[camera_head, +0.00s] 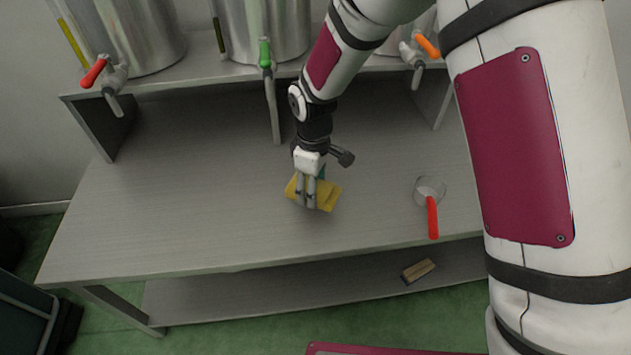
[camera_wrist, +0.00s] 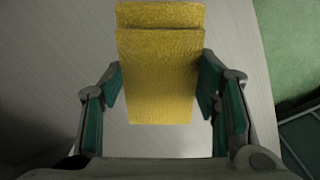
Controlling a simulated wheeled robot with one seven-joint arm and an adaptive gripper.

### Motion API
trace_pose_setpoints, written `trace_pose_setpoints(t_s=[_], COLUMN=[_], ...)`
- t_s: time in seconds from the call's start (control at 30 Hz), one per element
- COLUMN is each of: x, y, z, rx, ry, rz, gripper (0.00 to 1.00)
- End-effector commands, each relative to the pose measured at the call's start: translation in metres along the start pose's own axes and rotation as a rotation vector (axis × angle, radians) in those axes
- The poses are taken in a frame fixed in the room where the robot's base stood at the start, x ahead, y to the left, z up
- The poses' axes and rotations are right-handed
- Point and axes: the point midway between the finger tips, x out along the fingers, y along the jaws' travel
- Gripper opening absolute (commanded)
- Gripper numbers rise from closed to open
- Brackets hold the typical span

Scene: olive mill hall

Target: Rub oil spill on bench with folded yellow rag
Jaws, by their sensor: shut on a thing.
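The folded yellow rag (camera_head: 328,195) is at the middle of the grey bench (camera_head: 190,190), low at the bench top. In the wrist view the rag (camera_wrist: 160,75) fills the space between the fingers, its folded layers showing at the far edge. My gripper (camera_head: 308,197) points down and is shut on the rag. The gripper's green-padded fingers (camera_wrist: 160,90) press on its two sides in the wrist view. I cannot tell whether the rag touches the bench. No oil spill can be made out; the bench beneath the rag and gripper is hidden.
Steel tanks with red (camera_head: 94,73), green (camera_head: 265,53) and orange (camera_head: 427,46) taps stand on a raised shelf behind. A brown block (camera_head: 418,270) lies on the lower shelf. The bench's left is clear.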

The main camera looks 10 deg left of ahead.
Motion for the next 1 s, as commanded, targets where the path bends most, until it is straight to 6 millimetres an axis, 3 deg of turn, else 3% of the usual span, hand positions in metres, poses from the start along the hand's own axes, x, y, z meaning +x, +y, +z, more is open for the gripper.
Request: trace_pose_setpoints(t_s=[0.3,1.0], x=[-0.026,-0.025], y=[-0.004,-0.004], z=[-0.001,0.0], rx=[0.003,0.003], ry=[0.001,0.0], rz=[0.0,0.0], gripper=[0.3,0.3])
